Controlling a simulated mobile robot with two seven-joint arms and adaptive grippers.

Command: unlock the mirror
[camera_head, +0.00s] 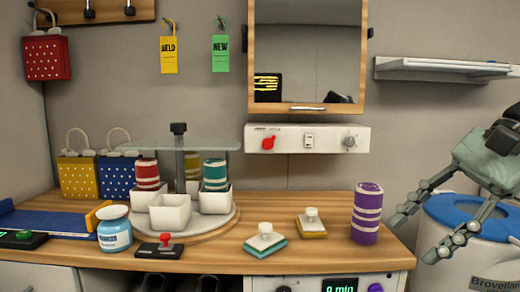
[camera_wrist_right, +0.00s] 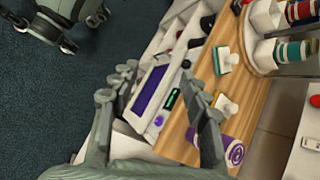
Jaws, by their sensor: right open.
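The mirror (camera_head: 307,60) hangs on the back wall in a wooden frame, with a slim metal handle (camera_head: 308,108) on its bottom edge. Directly below it is a white wall panel (camera_head: 285,141) with a red knob (camera_head: 268,143), a small switch (camera_head: 309,141) and a grey knob (camera_head: 349,141). No lock is clearly visible on the mirror. My right gripper (camera_head: 412,240) is open and empty, low and right of the mirror, by the counter's right end. In the right wrist view its open fingers (camera_wrist_right: 160,73) show above the counter front.
On the wooden counter (camera_head: 328,203) stand a purple striped roll (camera_head: 367,213), two sponges with handles (camera_head: 264,241), a carousel of white cups (camera_head: 169,212) and a blue jar (camera_head: 115,231). A blue-lidded barrel (camera_head: 480,216) is behind my right gripper. A shelf (camera_head: 440,68) is right of the mirror.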

